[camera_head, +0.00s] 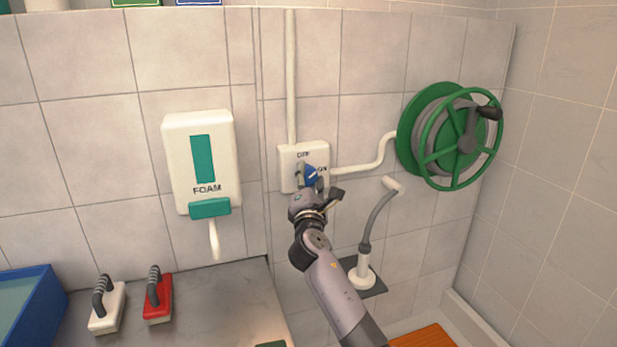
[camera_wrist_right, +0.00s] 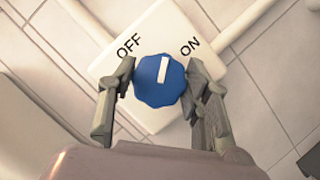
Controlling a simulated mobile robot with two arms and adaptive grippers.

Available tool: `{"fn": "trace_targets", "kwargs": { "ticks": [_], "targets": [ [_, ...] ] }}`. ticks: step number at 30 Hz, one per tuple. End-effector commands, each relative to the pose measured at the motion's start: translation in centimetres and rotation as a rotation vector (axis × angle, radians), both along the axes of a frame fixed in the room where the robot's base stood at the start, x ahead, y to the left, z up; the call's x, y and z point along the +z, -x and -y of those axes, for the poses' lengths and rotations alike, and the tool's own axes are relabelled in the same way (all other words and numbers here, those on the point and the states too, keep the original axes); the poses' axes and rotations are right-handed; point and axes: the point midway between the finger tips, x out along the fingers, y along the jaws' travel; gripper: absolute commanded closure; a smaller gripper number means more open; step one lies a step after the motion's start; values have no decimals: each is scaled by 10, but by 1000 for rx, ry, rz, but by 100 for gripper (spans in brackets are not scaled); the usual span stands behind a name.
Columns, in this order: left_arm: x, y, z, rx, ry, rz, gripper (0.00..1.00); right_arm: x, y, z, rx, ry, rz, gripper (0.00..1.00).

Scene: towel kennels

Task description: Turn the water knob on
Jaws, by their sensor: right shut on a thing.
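The blue water knob (camera_head: 311,172) sits on a white wall plate (camera_head: 289,160) marked OFF and ON. In the right wrist view the knob (camera_wrist_right: 158,84) has a scalloped edge and a white line. The line points between the words OFF and ON on the plate (camera_wrist_right: 150,37). My right gripper (camera_head: 313,181) reaches up to the plate and is shut on the knob. In the right wrist view its two fingers (camera_wrist_right: 161,83) lie on the left and right sides of the knob. My left gripper is not in view.
White pipes run from the plate up the wall and right to a green hose reel (camera_head: 450,136). A FOAM dispenser (camera_head: 200,150) hangs to the left. A white brush (camera_head: 107,308) and a red brush (camera_head: 158,299) stand on the grey counter (camera_head: 225,305). A spray stand (camera_head: 364,273) is nearby.

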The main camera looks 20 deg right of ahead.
Motion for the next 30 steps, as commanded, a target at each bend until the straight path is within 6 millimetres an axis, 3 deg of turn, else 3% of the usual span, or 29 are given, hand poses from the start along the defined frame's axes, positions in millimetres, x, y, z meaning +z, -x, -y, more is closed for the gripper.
{"fn": "trace_targets", "kwargs": {
  "ticks": [15, 30],
  "targets": [
    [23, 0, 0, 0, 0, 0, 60, 1, 0, 0, -2, -449, -19, 83],
    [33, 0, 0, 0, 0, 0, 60, -2, 0, 0, -3, -631, -25, 83]
  ]
}}
